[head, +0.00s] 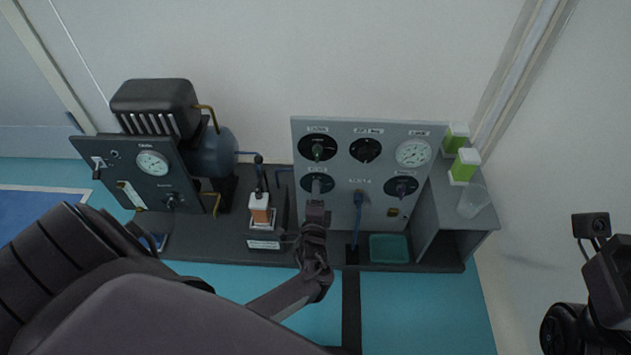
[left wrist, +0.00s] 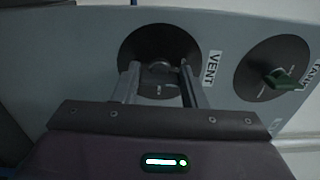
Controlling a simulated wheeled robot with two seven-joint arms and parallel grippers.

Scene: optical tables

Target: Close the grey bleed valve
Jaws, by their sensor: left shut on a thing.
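The grey valve handle (head: 317,186) sits on a black round dial at the lower left of the grey upright panel (head: 330,225). In the left wrist view the black dial (left wrist: 136,48) has a label beside it that reads VENT. My left gripper (head: 316,201) reaches up to this dial from below. In the left wrist view its two fingers (left wrist: 160,80) stand on either side of the grey handle (left wrist: 160,67) and are shut on it. The fingers and the gripper body hide part of the handle. My right gripper's fingers do not show.
A green knob (head: 317,150) is on the dial just above. A black knob (head: 365,150), a purple knob (head: 402,188) and a gauge (head: 413,153) share the panel. A blue hose (head: 358,215) hangs close right of my gripper. A dark pump unit (head: 150,165) stands left.

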